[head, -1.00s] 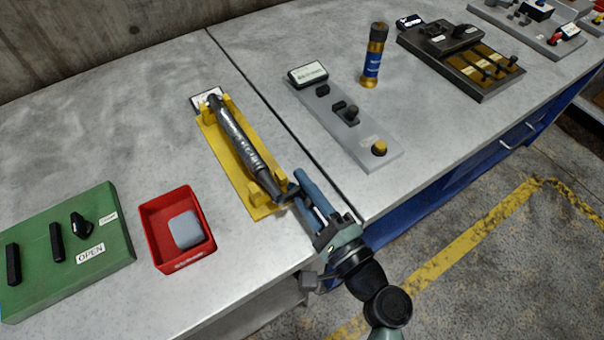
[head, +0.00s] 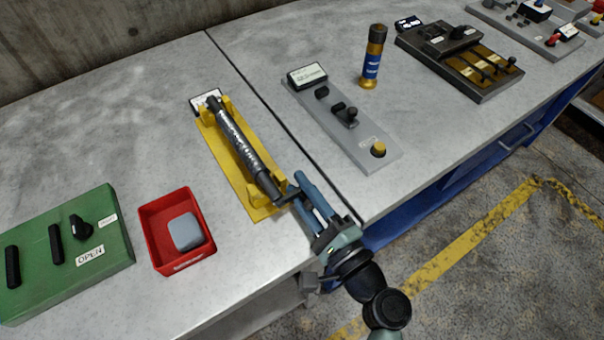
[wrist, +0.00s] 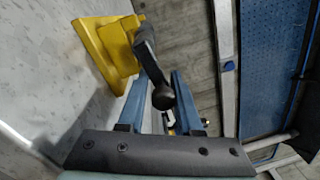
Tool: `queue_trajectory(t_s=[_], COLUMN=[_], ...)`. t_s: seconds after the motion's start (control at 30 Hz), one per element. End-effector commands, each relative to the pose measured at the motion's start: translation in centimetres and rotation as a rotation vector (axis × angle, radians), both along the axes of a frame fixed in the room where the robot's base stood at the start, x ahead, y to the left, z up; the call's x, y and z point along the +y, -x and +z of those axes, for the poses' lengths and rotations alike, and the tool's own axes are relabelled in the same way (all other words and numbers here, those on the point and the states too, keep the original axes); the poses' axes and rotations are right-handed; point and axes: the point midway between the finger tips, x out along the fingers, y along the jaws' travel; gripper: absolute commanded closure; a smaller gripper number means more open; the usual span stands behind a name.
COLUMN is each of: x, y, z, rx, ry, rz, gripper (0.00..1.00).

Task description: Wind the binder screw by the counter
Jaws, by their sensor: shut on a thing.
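The binder screw (head: 243,150) is a long dark shaft with pale markings, lying in a yellow cradle (head: 262,213). A white plate with a dark border (head: 203,99), perhaps the counter, sits at the cradle's far end; its reading is too small to tell. A dark crank (head: 288,197) is at the screw's near end. In the wrist view the crank arm (wrist: 147,55) runs down to a round black knob (wrist: 163,97) between my two blue fingers. My gripper (head: 300,190) is shut on this knob, just beyond the cradle's near end. The wrist view also shows the cradle (wrist: 104,48).
A red bin (head: 150,235) with a grey block (head: 186,232) and a green panel (head: 80,262) labelled OPEN lie left. A grey control panel (head: 358,143) and a blue-and-gold cylinder (head: 372,60) stand right, across the table seam. The table's front edge runs beneath my arm.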

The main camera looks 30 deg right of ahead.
Motion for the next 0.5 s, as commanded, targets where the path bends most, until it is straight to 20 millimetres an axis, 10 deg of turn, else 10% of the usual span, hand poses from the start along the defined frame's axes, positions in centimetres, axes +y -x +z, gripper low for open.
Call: queue_trajectory(t_s=[0.03,0.07,0.17,0.5], x=[0.16,0.16,0.13,0.01], y=[-0.13,-0.13,-0.12,0.16], z=[0.33,0.34,0.32,0.06], rx=[-0.008,-0.008,-0.007,-0.001], ry=[-0.001,0.0,0.0,0.001], rz=[0.005,0.005,0.004,0.0], gripper=[1.0,0.65,0.47,0.44])
